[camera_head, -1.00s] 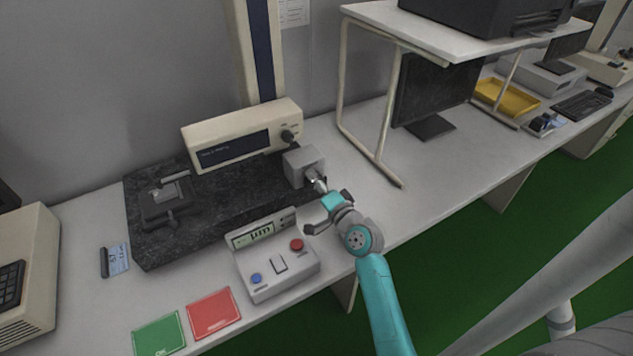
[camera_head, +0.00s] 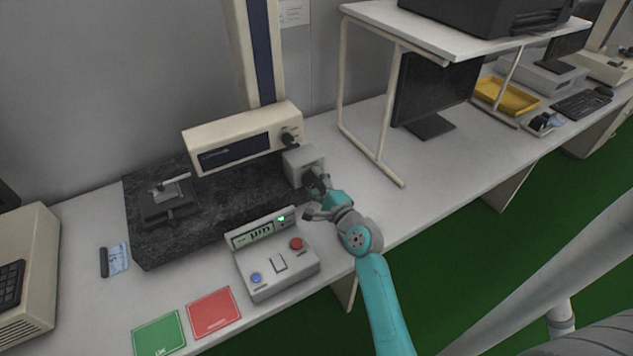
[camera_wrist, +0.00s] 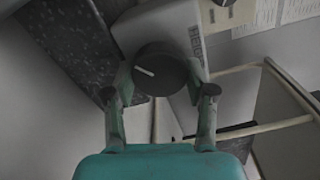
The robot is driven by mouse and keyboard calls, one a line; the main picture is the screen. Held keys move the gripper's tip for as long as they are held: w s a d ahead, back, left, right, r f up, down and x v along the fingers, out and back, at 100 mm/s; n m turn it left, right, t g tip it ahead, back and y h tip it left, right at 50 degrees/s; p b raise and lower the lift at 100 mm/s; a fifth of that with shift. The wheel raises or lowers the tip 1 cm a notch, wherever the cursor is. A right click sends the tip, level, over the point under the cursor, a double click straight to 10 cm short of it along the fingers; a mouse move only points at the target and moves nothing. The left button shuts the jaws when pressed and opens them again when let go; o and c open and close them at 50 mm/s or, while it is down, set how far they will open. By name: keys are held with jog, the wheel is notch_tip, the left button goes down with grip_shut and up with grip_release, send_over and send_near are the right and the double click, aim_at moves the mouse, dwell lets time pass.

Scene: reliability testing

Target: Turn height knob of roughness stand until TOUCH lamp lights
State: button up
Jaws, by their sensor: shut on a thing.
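My gripper (camera_head: 316,192) is closed around the dark round height knob (camera_wrist: 158,68), which carries a white pointer line, in the wrist view. The fingertips sit on either side of the knob. The knob projects from the front of a grey block (camera_head: 303,166) marked HEIGHT, on the dark granite plate (camera_head: 215,215). In the head view my gripper mostly hides the knob. On the grey control box (camera_head: 278,272) a small lamp (camera_head: 283,219) glows green beside the display; its lettering is too small to read. A small grey fixture (camera_head: 168,200) stands on the plate's left.
A beige display unit (camera_head: 243,137) with its own dark knob (camera_head: 289,140) is above the block. A red mat (camera_head: 214,313) and a green mat (camera_head: 159,335) lie left of the control box. A beige frame shelf (camera_head: 392,130) stands right; bench between is clear.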

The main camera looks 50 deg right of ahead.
jog(key=shift+f, duration=0.1)
dwell(0.4)
jog(key=o, duration=1.2)
jog(key=shift+c, duration=0.2)
jog(key=shift+s, duration=0.1)
jog(key=v, duration=1.2)
